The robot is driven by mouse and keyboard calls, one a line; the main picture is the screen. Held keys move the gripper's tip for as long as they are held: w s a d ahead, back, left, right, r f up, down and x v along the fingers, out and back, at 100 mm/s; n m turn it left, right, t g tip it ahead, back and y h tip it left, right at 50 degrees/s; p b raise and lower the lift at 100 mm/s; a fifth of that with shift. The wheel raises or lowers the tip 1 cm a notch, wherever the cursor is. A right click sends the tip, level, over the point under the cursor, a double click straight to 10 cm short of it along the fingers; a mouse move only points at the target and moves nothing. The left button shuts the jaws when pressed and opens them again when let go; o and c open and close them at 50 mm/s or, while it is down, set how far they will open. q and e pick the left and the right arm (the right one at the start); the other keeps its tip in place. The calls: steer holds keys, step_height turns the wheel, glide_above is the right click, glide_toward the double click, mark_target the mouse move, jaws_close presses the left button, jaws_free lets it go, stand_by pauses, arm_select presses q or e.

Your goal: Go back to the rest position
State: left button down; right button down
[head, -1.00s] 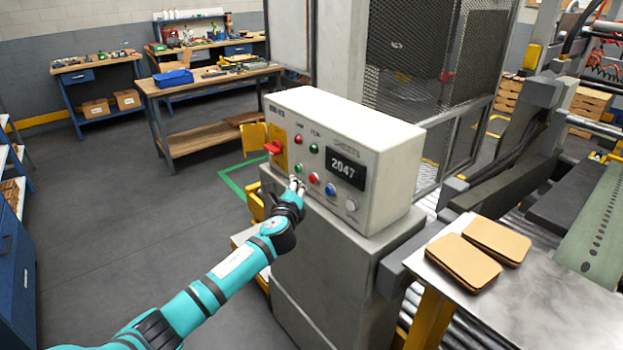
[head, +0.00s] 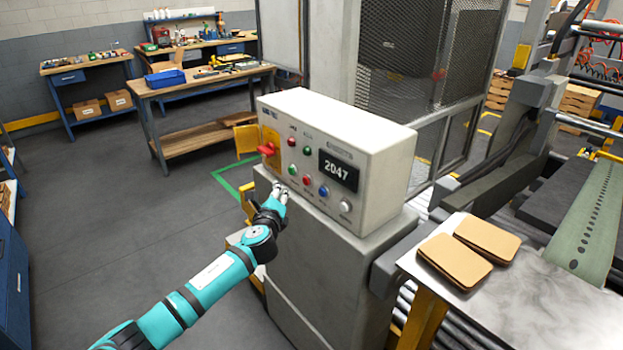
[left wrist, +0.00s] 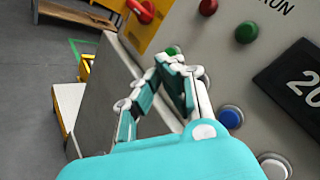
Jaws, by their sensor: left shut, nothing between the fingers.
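My left gripper (head: 279,191) is shut and empty in the head view, just in front of the lower left of the white control box (head: 390,160). It also shows in the left wrist view (left wrist: 172,62), with its fingertips together near the green button (left wrist: 172,50). In the head view the green button (head: 292,169) is lit and sits just above the fingertips, which look apart from it. The box carries several buttons, a red switch (head: 267,150) on a yellow plate, and a display (head: 338,170) reading 2047. My right gripper is not in view.
The box stands on a grey cabinet (head: 325,265). Brown blanks (head: 455,262) lie in two stacks on a metal table (head: 525,305) at the right. A wooden workbench (head: 205,85) stands behind. The floor (head: 110,210) at the left is clear.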

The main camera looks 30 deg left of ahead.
arm_select(q)
steer(key=s+d+f+n+g+h, duration=0.1)
steer(key=s+d+f+n+g, duration=0.15)
steer(key=s+f, duration=0.8)
steer(key=s+d+f+n+g+h+b, duration=0.1)
steer(key=s+d+f+n+g, duration=0.15)
steer(key=f, duration=1.45)
steer(key=s+d+f+n+g+h, duration=0.1)
steer(key=s+f+n+g+h, duration=0.2)
steer(key=s+f, duration=0.7)
steer(key=s+d+f+n+g, duration=0.2)
steer(key=s+f, duration=0.5)
steer(key=s, duration=0.5)
steer(key=s+d+f+n+g+h+b, duration=0.1)
steer(key=s+d+f+n, duration=0.4)
steer(key=s, duration=0.7)
steer(key=s+d+f+n+g, duration=0.3)
steer(key=s+d+f, duration=0.4)
steer(key=s+f, duration=0.3)
steer(key=shift+s+f+n+g+h+b, duration=0.35)
steer(key=shift+s+n, duration=0.25)
steer(key=shift+s, duration=0.5)
steer(key=shift+d, duration=0.1)
